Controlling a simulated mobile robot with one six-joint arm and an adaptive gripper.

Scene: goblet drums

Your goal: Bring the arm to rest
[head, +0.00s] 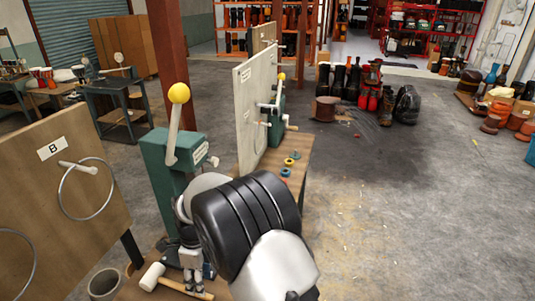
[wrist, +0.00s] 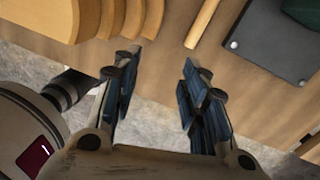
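My gripper (wrist: 158,90) is open in the wrist view, with its two dark-padded fingers apart and nothing between them. Wooden bench top and grey floor show below it. In the head view my gripper (head: 194,282) points down over the bench (head: 135,290), close to a mallet (head: 152,276) with a pale head and wooden handle. Its fingertips overlap the handle in that view, but the wrist view shows a handle-like wooden stick (wrist: 202,22) ahead of the fingers, not between them. My black and silver arm hides part of the bench.
A green lever press (head: 168,165) with a yellow knob stands just behind my gripper. Board B (head: 70,200) with a ring on a peg is at left, a pale upright board (head: 250,110) behind. Curved wooden pieces (wrist: 80,20) lie near the fingers. Open floor (head: 400,220) lies right.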

